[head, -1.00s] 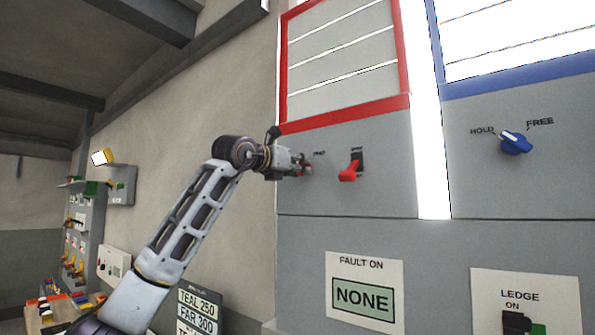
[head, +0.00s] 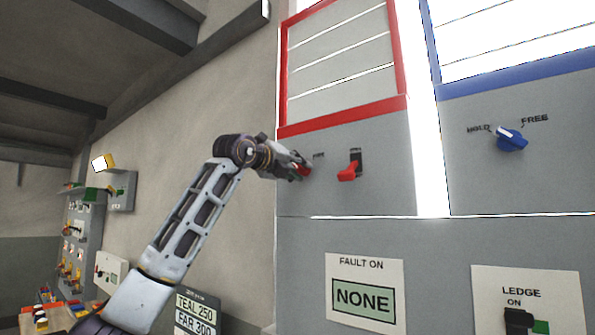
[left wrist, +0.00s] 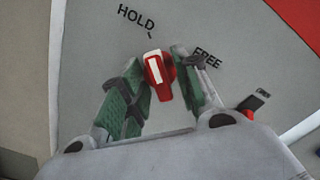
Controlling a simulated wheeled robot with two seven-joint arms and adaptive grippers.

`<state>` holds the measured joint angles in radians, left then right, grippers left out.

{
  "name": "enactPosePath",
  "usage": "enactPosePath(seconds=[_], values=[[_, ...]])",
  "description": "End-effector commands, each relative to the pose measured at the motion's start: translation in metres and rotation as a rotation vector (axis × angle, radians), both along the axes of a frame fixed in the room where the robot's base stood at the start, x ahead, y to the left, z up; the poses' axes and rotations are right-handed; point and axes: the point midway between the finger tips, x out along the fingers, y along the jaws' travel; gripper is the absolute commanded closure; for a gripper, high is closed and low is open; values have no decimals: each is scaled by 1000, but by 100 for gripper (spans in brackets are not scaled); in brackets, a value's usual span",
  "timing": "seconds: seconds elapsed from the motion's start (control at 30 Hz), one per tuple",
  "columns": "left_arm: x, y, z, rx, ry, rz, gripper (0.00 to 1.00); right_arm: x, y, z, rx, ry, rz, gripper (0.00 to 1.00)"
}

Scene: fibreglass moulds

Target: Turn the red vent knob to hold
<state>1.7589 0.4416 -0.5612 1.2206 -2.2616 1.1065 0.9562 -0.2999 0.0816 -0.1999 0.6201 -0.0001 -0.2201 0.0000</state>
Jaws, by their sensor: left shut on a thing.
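The red vent knob (left wrist: 166,85) is on the grey panel under the red-framed louvre. In the left wrist view its white pointer stripe points up and slightly left, roughly at the mark under the HOLD label (left wrist: 136,18). The FREE label (left wrist: 207,57) lies to its right. My left gripper (left wrist: 160,62) is shut on the knob, with a green pad on each side of it. In the head view my left gripper (head: 295,165) is at the panel's left edge and hides most of the knob. My right gripper is not in view.
A red lever switch (head: 348,172) sticks out just right of the gripper. A blue knob (head: 512,140) with HOLD and FREE labels is on the neighbouring panel. Below are a FAULT ON sign (head: 364,294) and a LEDGE switch (head: 520,319).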

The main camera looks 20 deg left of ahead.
Motion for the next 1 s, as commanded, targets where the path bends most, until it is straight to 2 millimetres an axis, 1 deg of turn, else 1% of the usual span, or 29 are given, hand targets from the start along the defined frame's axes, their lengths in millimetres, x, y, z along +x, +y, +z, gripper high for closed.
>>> enactPosePath(seconds=[0.03,0.5,0.53,0.57,1.0], values=[[-1,1,2,-11,-2,1,92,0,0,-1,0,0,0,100],[-1,1,3,-28,4,1,92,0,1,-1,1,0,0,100],[-1,1,3,-28,4,1,67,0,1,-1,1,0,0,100],[-1,1,3,-28,4,1,64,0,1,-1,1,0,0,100],[-2,2,1,-26,9,1,64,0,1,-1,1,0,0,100]])
